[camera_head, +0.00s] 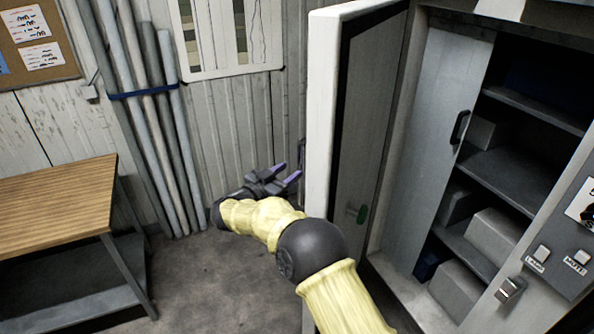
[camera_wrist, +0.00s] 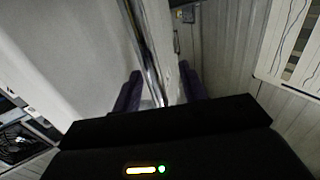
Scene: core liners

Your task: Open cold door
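The thick white door (camera_head: 321,110), which I take to be the cold door, stands swung open, seen nearly edge-on in the head view. A dark upright handle (camera_head: 301,152) shows at the outer face. My gripper (camera_head: 286,174) is on the outer side of the door, low near that handle, with its purple fingers apart. In the wrist view, the fingers (camera_wrist: 160,88) are spread on either side of a shiny upright strip (camera_wrist: 146,48) beside the pale door face (camera_wrist: 70,50). Contact cannot be told.
A wooden-topped table (camera_head: 55,200) stands at left. Several pipes (camera_head: 150,110) lean on the wall. At right is a grey cabinet with a door (camera_head: 435,150) and shelves (camera_head: 510,175) holding boxes. A control panel (camera_head: 570,240) is at far right. Floor between table and door is clear.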

